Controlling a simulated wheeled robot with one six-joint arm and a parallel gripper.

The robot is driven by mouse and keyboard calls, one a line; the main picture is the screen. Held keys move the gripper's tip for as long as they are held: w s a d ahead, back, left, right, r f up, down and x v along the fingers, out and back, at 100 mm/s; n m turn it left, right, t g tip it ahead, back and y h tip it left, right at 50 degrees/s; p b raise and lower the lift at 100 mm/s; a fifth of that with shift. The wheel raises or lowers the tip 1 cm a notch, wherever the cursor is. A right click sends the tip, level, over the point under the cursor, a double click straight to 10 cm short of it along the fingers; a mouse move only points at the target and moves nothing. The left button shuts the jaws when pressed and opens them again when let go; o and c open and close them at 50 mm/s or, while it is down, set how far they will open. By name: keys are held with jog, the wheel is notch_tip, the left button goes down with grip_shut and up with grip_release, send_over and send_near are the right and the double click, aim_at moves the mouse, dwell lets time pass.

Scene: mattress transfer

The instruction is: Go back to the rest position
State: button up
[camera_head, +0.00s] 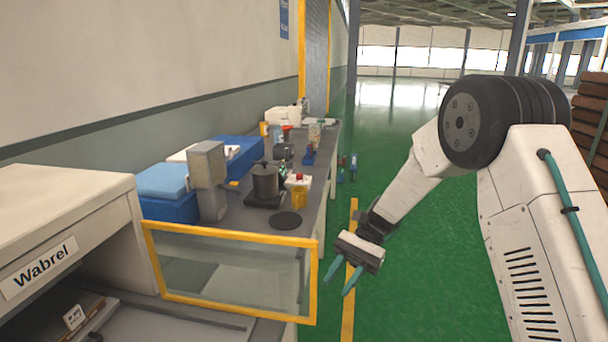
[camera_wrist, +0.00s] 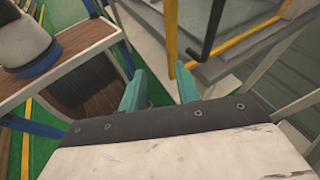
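My gripper (camera_head: 342,277) hangs over the green floor in the head view, to the right of the yellow-framed glass panel. Its two teal fingers are spread apart with nothing visible between them. In the wrist view my gripper (camera_wrist: 160,88) also shows its teal fingers apart and empty. My white arm reaches down to it from the right of the head view.
A long workbench (camera_head: 255,223) on the left carries a black pot (camera_head: 265,181), blue boxes (camera_head: 168,208) and several small items. The yellow-framed glass panel (camera_head: 235,270) stands in front, beside the Wabrel machine (camera_head: 60,220). Green floor (camera_head: 415,270) is open beyond my arm.

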jog(key=s+d+r+n+t+h, duration=0.2)
jog(key=s+d+r+t+h, duration=0.1)
jog(key=s, duration=0.6)
jog(key=s+d+r+n+t+h, duration=0.2)
jog(key=s+d+r+t, duration=0.3)
jog(key=s+d, duration=0.4)
jog(key=s+d+r+n+t+h, duration=0.2)
jog(key=s+d+r, duration=0.4)
jog(key=s, duration=0.3)
jog(key=shift+r+n+t+h, duration=0.35)
jog(key=shift+t+h, duration=0.55)
jog(key=shift+t, duration=0.2)
jog(key=shift+s+d, duration=0.1)
